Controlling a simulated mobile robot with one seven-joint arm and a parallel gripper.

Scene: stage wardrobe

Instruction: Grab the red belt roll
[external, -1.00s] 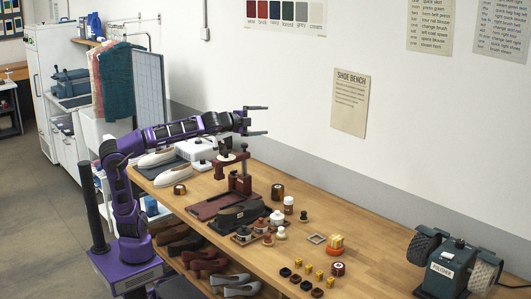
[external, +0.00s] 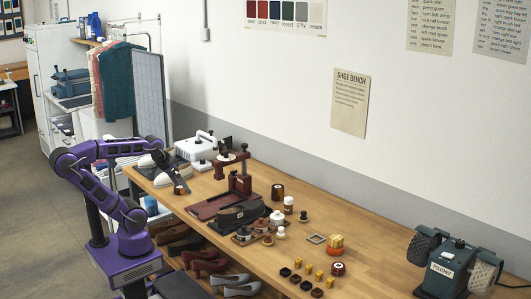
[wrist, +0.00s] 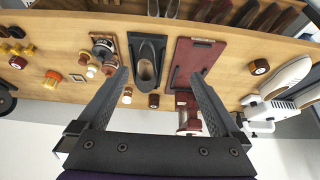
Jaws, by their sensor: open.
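The red belt roll (external: 338,269), dark red with a pale round label, stands upright on the bench towards the right. In the wrist view it (wrist: 18,62) shows at the far left edge, well outside my fingers. My gripper (external: 181,188) is at the left end of the bench in the external view, far from the red roll. In the wrist view my gripper (wrist: 153,73) has its fingers wide apart with nothing held.
The wooden bench (external: 390,240) holds a dark red press (external: 240,180), a black shoe form (wrist: 150,62), jars, small yellow and dark pieces and an orange-yellow stack (external: 336,243) near the red roll. A polisher (external: 447,267) stands at the right end.

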